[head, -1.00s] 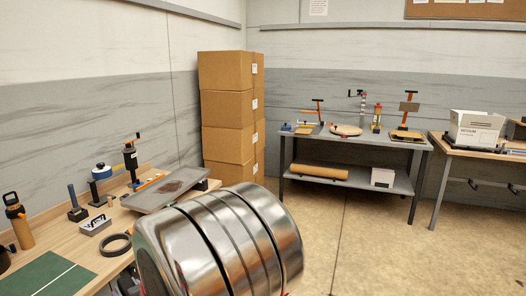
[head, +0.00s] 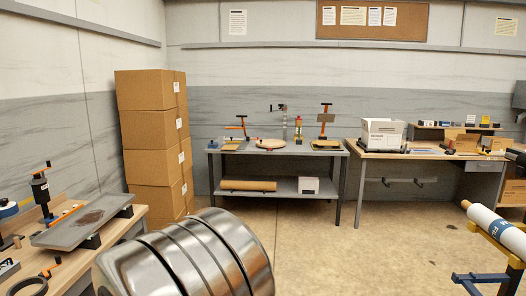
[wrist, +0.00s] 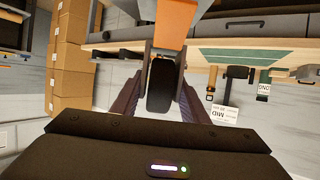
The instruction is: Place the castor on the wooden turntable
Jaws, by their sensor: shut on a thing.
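The castor (wrist: 160,85) shows in the wrist view as a black wheel between the two dark fingers of my gripper (wrist: 161,92), which is shut on it. A grey and orange part lies just beyond the wheel; I cannot tell whether it belongs to the castor. The wooden turntable (head: 270,143) is a low, pale round disc on top of the grey table (head: 248,151) at the back, in the head view. My gripper and the castor are not in the head view, so their distance from the turntable does not show.
An orange-handled tool (head: 237,132) stands left of the turntable, and an orange-and-white bottle (head: 298,130) and an orange-handled stand (head: 325,125) stand right. Stacked boxes (head: 150,140) are at left. A wooden bench (head: 366,153) is at right. Open floor (head: 340,250) lies before the grey table.

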